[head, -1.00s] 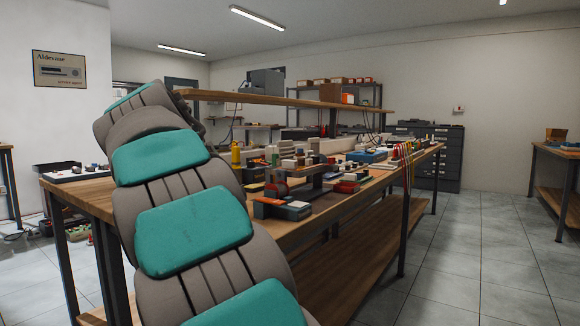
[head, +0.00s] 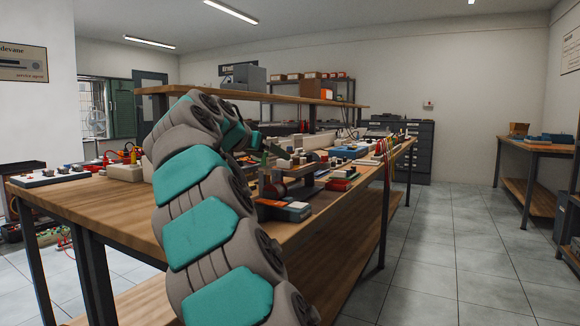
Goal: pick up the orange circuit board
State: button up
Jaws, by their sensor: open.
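I cannot make out an orange circuit board for certain among the crowded small parts on the long wooden workbench (head: 95,205). My grey and teal arm rises in front of the bench and bends over at its top, above the bench. The far end of the arm is small and dark against the clutter. My gripper's fingers cannot be made out, and the arm covers part of the bench top behind it.
A raised wooden shelf (head: 290,101) runs above the bench. Tiled floor (head: 440,250) is clear at right, before another table (head: 537,145).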

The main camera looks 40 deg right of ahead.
aim_at(283, 162)
jog(key=x, duration=0.7)
jog(key=shift+w, duration=0.1)
jog(key=shift+a, duration=0.1)
grip_shut()
dwell(0.5)
